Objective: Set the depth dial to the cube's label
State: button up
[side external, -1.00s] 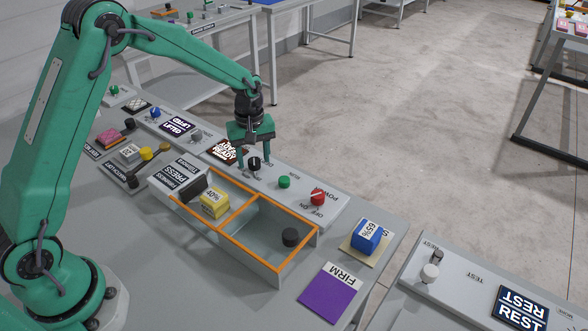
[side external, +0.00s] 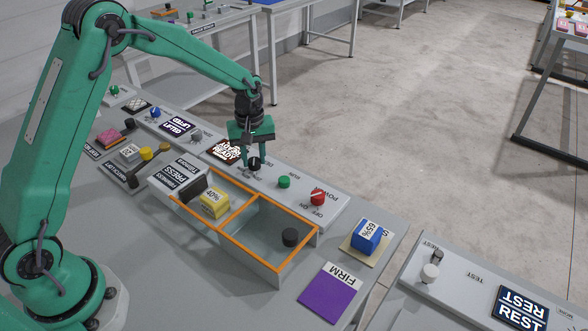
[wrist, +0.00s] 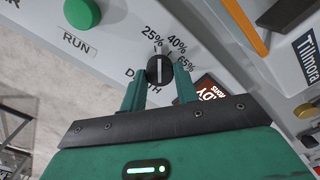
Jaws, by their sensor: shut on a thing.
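The black depth dial (wrist: 160,69) sits between my fingertips in the wrist view, with 25%, 40% and 65% marked around it. Its white line points up, toward the gap between 25% and 40%; I cannot tell exactly which mark it meets. My gripper (wrist: 159,82) is shut on the dial; it also shows at the panel in the side view (side external: 254,162), where it covers part of the dial. A blue cube (side external: 368,237) labelled 65% rests on a pale pad at the right. A yellow block (side external: 215,203) labelled 40% lies in the orange-rimmed tray's left compartment.
The control panel also carries a green RUN button (side external: 284,182) and a red POWER knob (side external: 317,198). A purple FIRM card (side external: 331,293) lies at front right.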

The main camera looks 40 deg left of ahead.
aim_at(254, 160)
jog(key=m, duration=0.3)
jog(key=shift+m, duration=2.3)
jog(key=o, duration=1)
jog(key=shift+r, duration=0.1)
jog(key=shift+r, duration=3.85)
